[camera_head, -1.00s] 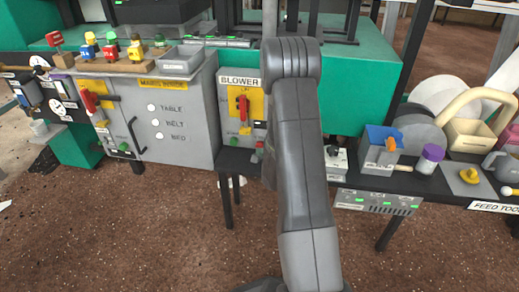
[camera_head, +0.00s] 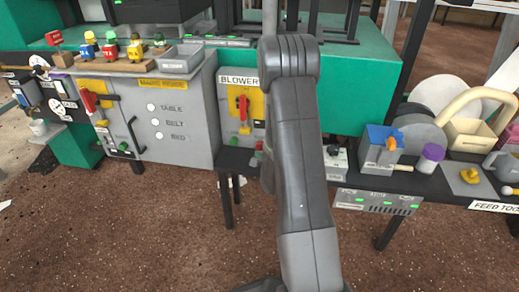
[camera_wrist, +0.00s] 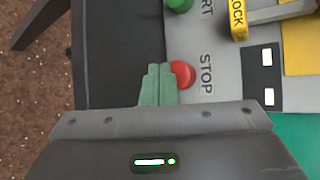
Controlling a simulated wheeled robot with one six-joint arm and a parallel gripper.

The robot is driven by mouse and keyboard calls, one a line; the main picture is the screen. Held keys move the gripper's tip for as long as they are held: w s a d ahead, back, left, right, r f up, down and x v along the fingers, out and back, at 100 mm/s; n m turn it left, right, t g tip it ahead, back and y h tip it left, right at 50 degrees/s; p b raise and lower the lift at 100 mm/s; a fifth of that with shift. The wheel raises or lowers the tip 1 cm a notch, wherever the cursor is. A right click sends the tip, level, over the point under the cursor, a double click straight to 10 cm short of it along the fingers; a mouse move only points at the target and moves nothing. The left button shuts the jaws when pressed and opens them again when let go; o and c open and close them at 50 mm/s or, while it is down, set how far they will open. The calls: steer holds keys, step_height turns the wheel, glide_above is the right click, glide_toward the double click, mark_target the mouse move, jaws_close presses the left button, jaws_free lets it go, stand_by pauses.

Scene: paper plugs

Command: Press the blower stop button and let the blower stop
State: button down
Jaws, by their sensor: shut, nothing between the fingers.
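The red stop button (camera_wrist: 182,74) shows in the wrist view beside the word STOP on a grey panel. My gripper (camera_wrist: 158,72) is shut and empty, with its greenish fingertips right at the button's left edge and partly overlapping it in the picture. I cannot tell whether they touch it. A green button (camera_wrist: 179,4) sits further up the same panel. In the head view the BLOWER panel (camera_head: 228,105) stands left of my arm, which hides my fingers and part of the panel there.
A yellow lock tag (camera_wrist: 238,19) and a grey lever lie near the buttons. A red handle (camera_head: 242,104) on a yellow plate is on the blower panel. The grey machine cabinet (camera_head: 185,145) stands to the left.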

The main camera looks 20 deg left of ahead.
mark_target(258, 171)
steer(key=shift+s+d+b, duration=0.15)
steer(key=shift+s+d, duration=0.05)
steer(key=shift+s, duration=0.6)
steer(key=shift+s+d+b, duration=0.15)
steer(key=shift+s+d, duration=0.05)
steer(key=shift+s, duration=0.65)
steer(key=shift+s+d+b, duration=0.15)
steer(key=shift+s+d, duration=0.05)
steer(key=shift+s, duration=0.6)
steer(key=shift+s+d, duration=0.25)
steer(key=shift+s, duration=0.7)
steer(key=shift+s+d, duration=0.2)
steer(key=shift+s, duration=0.7)
